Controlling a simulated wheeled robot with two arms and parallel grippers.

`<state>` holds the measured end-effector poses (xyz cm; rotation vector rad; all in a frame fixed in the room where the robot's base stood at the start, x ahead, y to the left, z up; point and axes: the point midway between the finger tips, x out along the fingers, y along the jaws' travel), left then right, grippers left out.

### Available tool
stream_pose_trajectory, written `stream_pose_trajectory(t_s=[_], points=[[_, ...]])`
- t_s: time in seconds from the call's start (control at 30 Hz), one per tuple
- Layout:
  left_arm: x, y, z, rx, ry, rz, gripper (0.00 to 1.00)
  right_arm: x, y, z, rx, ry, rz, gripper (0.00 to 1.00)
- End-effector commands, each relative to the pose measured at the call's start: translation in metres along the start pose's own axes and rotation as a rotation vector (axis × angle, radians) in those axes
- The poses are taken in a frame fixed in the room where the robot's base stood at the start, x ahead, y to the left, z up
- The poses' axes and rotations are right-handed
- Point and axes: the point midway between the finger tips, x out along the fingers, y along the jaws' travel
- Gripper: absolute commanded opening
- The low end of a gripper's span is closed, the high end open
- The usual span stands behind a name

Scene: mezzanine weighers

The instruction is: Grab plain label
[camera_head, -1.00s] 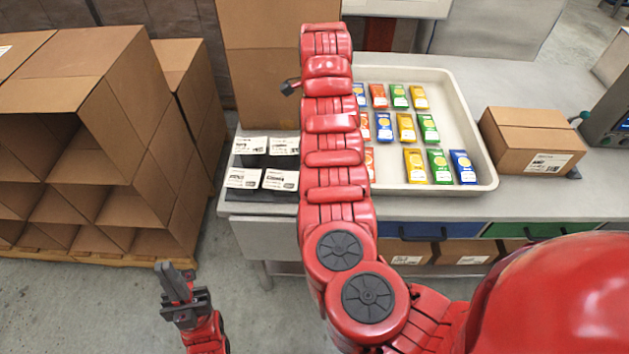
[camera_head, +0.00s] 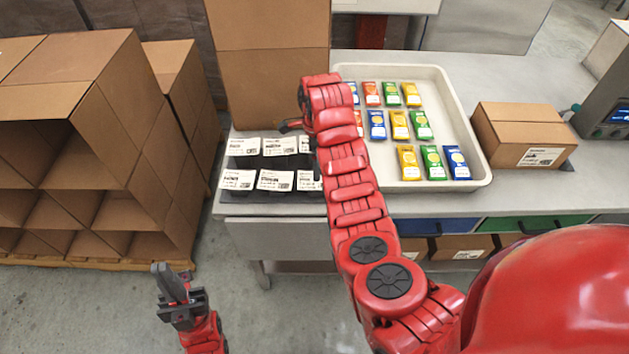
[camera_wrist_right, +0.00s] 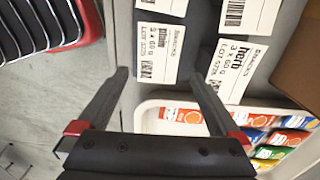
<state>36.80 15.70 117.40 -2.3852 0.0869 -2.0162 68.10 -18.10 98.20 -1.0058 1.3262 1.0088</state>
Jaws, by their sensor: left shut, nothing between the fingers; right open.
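White printed labels lie in two rows on a dark holder (camera_head: 226,197) on the counter, left of the tray in the head view. In the right wrist view, one label (camera_wrist_right: 160,50) seems to read "plain", though its print is blurred; beside it is a "herb" label (camera_wrist_right: 235,68). My right gripper (camera_wrist_right: 158,76) is open and empty, its fingertips either side of the lower part of the seemingly plain label in that view. Contact cannot be told. In the head view my right arm hides most of that gripper. My left gripper (camera_head: 170,286) is shut and empty, low over the floor.
A white tray (camera_head: 474,150) holds rows of coloured packets right of my right arm. A closed carton (camera_head: 522,134) stands right of it. A tall carton (camera_head: 262,70) rises behind the labels. Stacked open boxes (camera_head: 100,75) stand left. Floor around my left gripper is clear.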

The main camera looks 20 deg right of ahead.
Motion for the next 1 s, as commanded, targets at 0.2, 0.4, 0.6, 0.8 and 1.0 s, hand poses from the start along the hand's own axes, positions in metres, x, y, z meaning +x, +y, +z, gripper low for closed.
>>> stream_pose_trajectory(t_s=[0.2, 0.4, 0.6, 0.8, 1.0], points=[[0.011, -0.001, -0.002, 0.0, 0.0, 0.0, 0.0, 0.011, 0.002, 0.001, 0.0, 0.002, 0.006, 1.0], [0.029, -0.002, -0.005, 0.0, 0.0, 0.0, 0.0, 0.039, 0.004, 0.006, 0.0, 0.0, 0.004, 1.0], [0.034, -0.002, -0.006, 0.0, 0.0, 0.0, 0.0, 0.055, 0.003, 0.005, -0.001, 0.0, 0.001, 1.0], [0.033, -0.002, -0.005, 0.0, 0.0, 0.0, 0.0, 0.057, 0.003, 0.005, -0.001, 0.0, -0.002, 1.0], [0.033, -0.002, -0.006, 0.0, 0.0, 0.0, 0.0, 0.057, 0.002, 0.005, -0.001, 0.0, -0.002, 0.73]])
